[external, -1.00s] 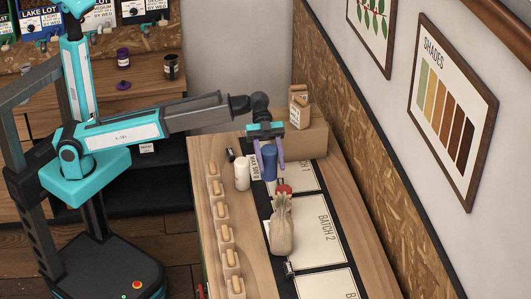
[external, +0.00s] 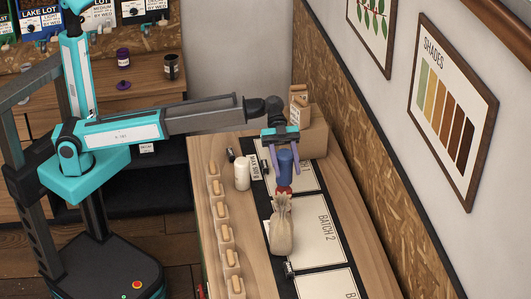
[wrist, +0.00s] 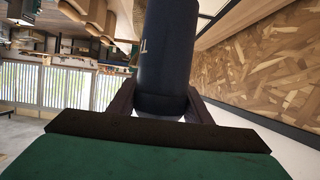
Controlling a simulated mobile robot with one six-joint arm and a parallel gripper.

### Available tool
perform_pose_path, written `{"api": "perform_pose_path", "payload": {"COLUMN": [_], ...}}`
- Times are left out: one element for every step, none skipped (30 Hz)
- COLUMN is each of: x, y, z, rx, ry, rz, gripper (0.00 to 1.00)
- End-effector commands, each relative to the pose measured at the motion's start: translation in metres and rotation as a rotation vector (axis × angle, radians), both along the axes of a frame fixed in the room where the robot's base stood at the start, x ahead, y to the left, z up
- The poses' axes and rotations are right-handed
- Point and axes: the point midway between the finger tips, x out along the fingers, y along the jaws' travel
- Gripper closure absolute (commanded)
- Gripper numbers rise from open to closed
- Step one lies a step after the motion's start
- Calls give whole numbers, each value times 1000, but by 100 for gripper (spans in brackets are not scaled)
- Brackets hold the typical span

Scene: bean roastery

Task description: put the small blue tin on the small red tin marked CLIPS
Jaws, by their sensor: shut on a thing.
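The small blue tin (external: 285,166) is upright in my gripper (external: 286,170), which is shut on its sides over the table. The tin also shows dark and close up in the wrist view (wrist: 165,55), with part of a pale letter on its side. The small red tin (external: 284,189) is just below the blue tin in the external view. Only a sliver of red shows between the blue tin and a tan sack in front; its marking is hidden. I cannot tell whether the two tins touch.
The tan sack (external: 281,228) stands close in front of the red tin. A white cylinder (external: 242,173) stands to the left. Several wooden-topped items line the table's left edge, such as this one (external: 225,234). A cardboard box (external: 314,138) is behind. The BATCH 2 sheet (external: 318,232) lies bare at right.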

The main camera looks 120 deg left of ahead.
Motion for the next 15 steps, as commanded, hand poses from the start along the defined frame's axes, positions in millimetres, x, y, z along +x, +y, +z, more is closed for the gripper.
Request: {"api": "perform_pose_path", "payload": {"x": [0,0,-1,-1,-1,0,0,0,0,0,0,0,0,0,0], "y": [0,0,0,0,0,0,0,0,0,0,0,0,0,0,0], "z": [-2,-4,-8,-11,-13,-17,-19,-22,-25,-27,-28,-30,-30,-31,-31], "rx": [-2,-2,-2,-2,-2,-2,-2,-2,-2,-1,-1,0,0,0,0], "ry": [1,1,1,1,1,1,1,1,1,0,0,-1,-1,-2,-2], "rz": [1,1,0,0,1,1,1,1,1,0,1,1,1,1,1], "gripper": [85,85,85,85,85,85,85,85,85,85,85,85,85,85,85]}}
